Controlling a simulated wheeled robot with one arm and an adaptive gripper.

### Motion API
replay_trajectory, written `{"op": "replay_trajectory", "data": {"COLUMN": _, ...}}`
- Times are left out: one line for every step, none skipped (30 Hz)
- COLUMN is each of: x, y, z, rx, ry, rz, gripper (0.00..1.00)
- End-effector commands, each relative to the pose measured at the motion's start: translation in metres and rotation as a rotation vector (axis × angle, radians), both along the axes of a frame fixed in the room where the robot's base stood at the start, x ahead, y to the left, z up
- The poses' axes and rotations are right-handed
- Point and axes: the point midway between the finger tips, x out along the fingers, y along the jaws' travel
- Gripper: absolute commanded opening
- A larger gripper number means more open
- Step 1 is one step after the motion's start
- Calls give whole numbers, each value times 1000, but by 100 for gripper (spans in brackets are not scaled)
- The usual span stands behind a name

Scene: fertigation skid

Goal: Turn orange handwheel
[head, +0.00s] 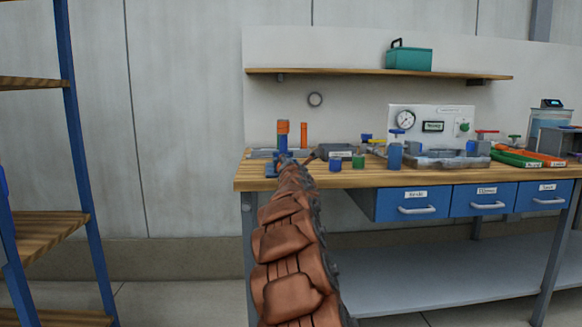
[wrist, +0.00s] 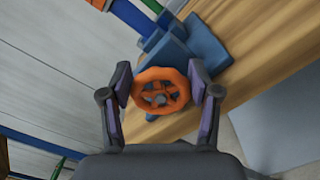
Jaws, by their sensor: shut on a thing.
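The orange handwheel (wrist: 161,90) is a spoked ring, seen face-on in the wrist view. It sits in front of a blue body (wrist: 205,43) at the bench edge. My gripper (wrist: 161,88) has one finger on each side of the handwheel and is shut on its rim. In the head view my brown arm reaches to the left end of the bench and hides the handwheel. A blue fitting (head: 271,169) shows there beside the arm's tip.
The wooden bench (head: 400,177) carries an orange-topped blue cylinder (head: 282,137), a gauge panel (head: 433,112) and several small blocks and valves. Blue drawers (head: 412,203) hang below its front. A blue-framed shelf rack (head: 75,130) stands at the left. Floor between rack and bench is clear.

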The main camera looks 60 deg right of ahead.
Motion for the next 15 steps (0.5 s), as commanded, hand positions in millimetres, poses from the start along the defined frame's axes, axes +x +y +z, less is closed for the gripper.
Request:
{"op": "replay_trajectory", "data": {"x": 13, "y": 6, "z": -18, "rx": 13, "ry": 21, "rz": 16, "gripper": 27}}
{"op": "replay_trajectory", "data": {"x": 13, "y": 6, "z": -19, "rx": 13, "ry": 22, "rz": 16, "gripper": 27}}
{"op": "replay_trajectory", "data": {"x": 13, "y": 6, "z": -20, "rx": 13, "ry": 23, "rz": 17, "gripper": 29}}
{"op": "replay_trajectory", "data": {"x": 13, "y": 6, "z": -20, "rx": 14, "ry": 24, "rz": 17, "gripper": 29}}
{"op": "replay_trajectory", "data": {"x": 13, "y": 6, "z": -20, "rx": 12, "ry": 24, "rz": 17, "gripper": 30}}
{"op": "replay_trajectory", "data": {"x": 13, "y": 6, "z": -20, "rx": 12, "ry": 24, "rz": 17, "gripper": 31}}
{"op": "replay_trajectory", "data": {"x": 12, "y": 6, "z": -19, "rx": 11, "ry": 23, "rz": 17, "gripper": 31}}
{"op": "replay_trajectory", "data": {"x": 12, "y": 5, "z": -19, "rx": 11, "ry": 22, "rz": 16, "gripper": 31}}
{"op": "replay_trajectory", "data": {"x": 11, "y": 5, "z": -18, "rx": 10, "ry": 21, "rz": 16, "gripper": 31}}
{"op": "replay_trajectory", "data": {"x": 11, "y": 5, "z": -17, "rx": 9, "ry": 20, "rz": 16, "gripper": 32}}
{"op": "replay_trajectory", "data": {"x": 11, "y": 4, "z": -17, "rx": 9, "ry": 20, "rz": 15, "gripper": 32}}
{"op": "replay_trajectory", "data": {"x": 10, "y": 4, "z": -16, "rx": 8, "ry": 19, "rz": 14, "gripper": 32}}
{"op": "replay_trajectory", "data": {"x": 10, "y": 4, "z": -16, "rx": 8, "ry": 19, "rz": 15, "gripper": 32}}
{"op": "replay_trajectory", "data": {"x": 10, "y": 3, "z": -15, "rx": 7, "ry": 19, "rz": 14, "gripper": 32}}
{"op": "replay_trajectory", "data": {"x": 9, "y": 3, "z": -15, "rx": 7, "ry": 18, "rz": 13, "gripper": 32}}
